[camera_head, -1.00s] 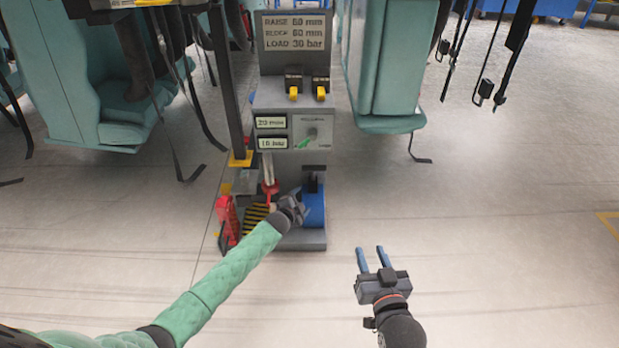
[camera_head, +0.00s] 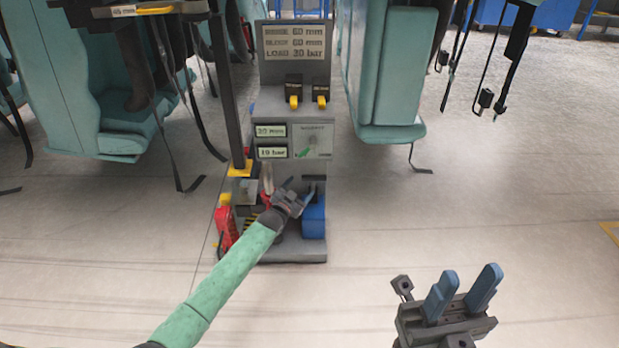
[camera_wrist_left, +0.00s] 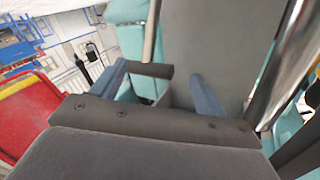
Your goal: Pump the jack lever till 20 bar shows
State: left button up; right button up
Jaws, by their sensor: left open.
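The grey jack stand (camera_head: 288,112) stands in the middle of the head view. Its upper small display (camera_head: 271,130) seems to read 20 mm and its lower one (camera_head: 272,152) about 19 bar, both blurred. A dark handle (camera_head: 314,178) rises above a blue block (camera_head: 314,222) low on the stand; I cannot tell for sure that it is the jack lever. My left gripper (camera_head: 298,188) is open just left of this handle. In the left wrist view, a short dark bar (camera_wrist_left: 150,70) lies between its blue fingers. My right gripper (camera_head: 463,293) is open and empty at lower right.
A sign (camera_head: 293,42) on the stand reads RAISE 60 mm, BLOCK 60 mm, LOAD 30 bar. Two yellow-tipped switches sit below it. A red object (camera_head: 227,228) stands at the base's left. Teal seats (camera_head: 392,75) flank the stand, with hanging straps. Floor at right is clear.

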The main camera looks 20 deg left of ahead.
aim_at(314, 184)
pick_arm(q)
jog(key=b+x, duration=0.2)
jog(key=x, duration=0.5)
jog(key=shift+w, duration=0.4)
jog(key=shift+d, duration=0.1)
jog(key=c, duration=1.3)
